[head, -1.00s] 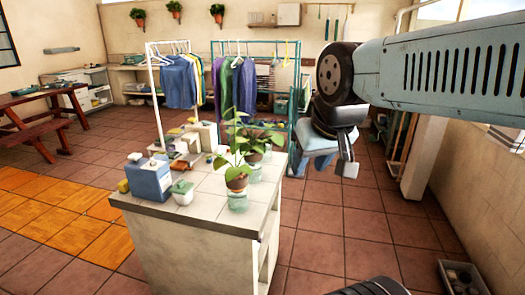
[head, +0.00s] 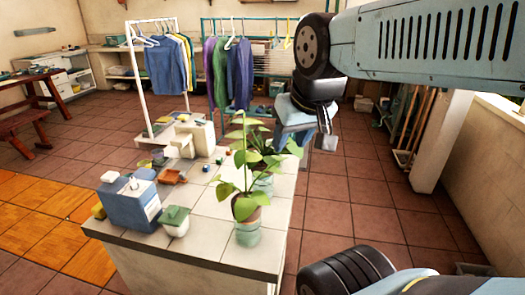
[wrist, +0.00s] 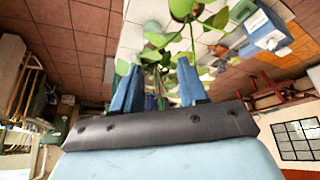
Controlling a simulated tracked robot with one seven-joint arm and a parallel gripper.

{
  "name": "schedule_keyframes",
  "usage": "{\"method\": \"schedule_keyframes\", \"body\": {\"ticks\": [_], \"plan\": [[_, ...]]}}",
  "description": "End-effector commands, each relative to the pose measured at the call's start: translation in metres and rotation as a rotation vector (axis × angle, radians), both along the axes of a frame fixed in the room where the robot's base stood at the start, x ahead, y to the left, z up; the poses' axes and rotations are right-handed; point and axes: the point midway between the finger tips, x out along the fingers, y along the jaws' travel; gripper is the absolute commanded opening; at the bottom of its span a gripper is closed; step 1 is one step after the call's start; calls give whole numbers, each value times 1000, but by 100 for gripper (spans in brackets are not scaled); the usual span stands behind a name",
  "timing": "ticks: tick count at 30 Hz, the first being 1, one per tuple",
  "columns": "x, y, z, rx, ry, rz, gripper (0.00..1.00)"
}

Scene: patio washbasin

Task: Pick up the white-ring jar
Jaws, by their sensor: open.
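Two leafy plants stand on the tiled counter in the head view. The front plant sits in a brown pot over a pale green glass jar (head: 247,234) near the counter's right front corner. A second glass jar (head: 263,184) with a plant stands behind it, partly hidden by leaves. I cannot make out a white ring on either jar. My gripper (head: 308,138) is open and hangs beyond the counter's right edge, apart from the jars. In the wrist view, my gripper (wrist: 160,78) shows two blue fingers spread, with plant leaves (wrist: 186,38) beyond them and nothing visibly held.
The counter (head: 190,252) also holds a blue box (head: 130,205), a white pot with a green lid (head: 175,222) and an orange-brown dish (head: 172,177). Clothes racks (head: 140,75) stand behind. Tiled floor (head: 355,205) is free right of the counter.

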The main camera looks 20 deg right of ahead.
Motion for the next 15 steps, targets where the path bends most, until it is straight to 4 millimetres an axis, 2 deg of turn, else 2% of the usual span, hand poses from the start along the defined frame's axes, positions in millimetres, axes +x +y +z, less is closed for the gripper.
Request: {"method": "schedule_keyframes", "body": {"ticks": [7, 11, 15], "plan": [[0, 0, 0, 0, 0, 0, 43], [3, -1, 0, -4, -3, -2, 54], [25, -5, -4, -35, -27, -15, 67]]}}
